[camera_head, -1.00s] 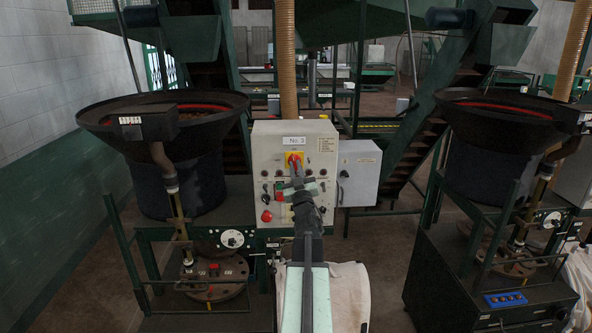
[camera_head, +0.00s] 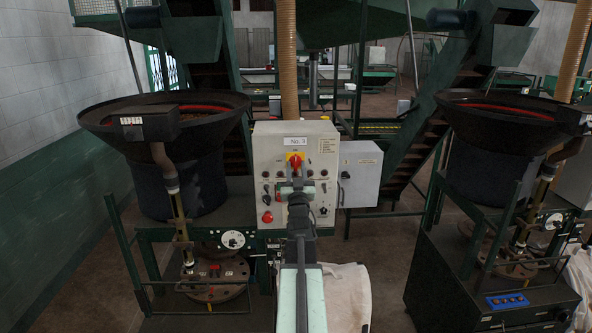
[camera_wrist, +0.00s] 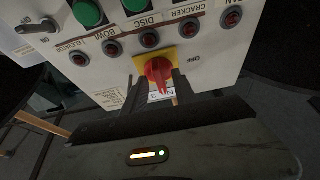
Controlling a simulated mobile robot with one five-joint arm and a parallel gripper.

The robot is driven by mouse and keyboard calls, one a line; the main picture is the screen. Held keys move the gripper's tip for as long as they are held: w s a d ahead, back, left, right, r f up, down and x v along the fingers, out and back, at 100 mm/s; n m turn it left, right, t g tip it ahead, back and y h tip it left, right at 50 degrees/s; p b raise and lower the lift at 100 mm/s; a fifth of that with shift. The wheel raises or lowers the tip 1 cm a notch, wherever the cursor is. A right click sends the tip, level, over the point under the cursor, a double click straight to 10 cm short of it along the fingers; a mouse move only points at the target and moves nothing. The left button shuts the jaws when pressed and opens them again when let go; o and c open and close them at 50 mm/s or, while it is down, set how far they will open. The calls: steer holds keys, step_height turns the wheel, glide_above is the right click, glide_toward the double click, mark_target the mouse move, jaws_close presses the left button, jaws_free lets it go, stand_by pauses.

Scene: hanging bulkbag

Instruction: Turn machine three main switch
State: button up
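The main switch (camera_head: 295,158) is a red knob on a yellow plate, on a grey control panel (camera_head: 265,150) labelled "No. 3". In the wrist view the red knob (camera_wrist: 158,70) is in the upper middle, with its yellow plate behind it. My gripper (camera_head: 297,176) is in front of the panel, just below the switch in the head view. In the wrist view my gripper (camera_wrist: 160,82) is open, with one dark finger on each side of the knob's lower part. I cannot tell whether the fingers touch it.
Red indicator lamps (camera_wrist: 149,39) and green buttons (camera_wrist: 87,12) sit close to the switch. A red button (camera_head: 267,217) is lower left on the panel. A grey box (camera_head: 360,174) stands to the right. A dark hopper (camera_head: 165,115) is on the left.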

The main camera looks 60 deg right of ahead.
steer(key=b+v, duration=0.3)
steer(key=v, duration=0.5)
steer(key=shift+d, duration=0.1)
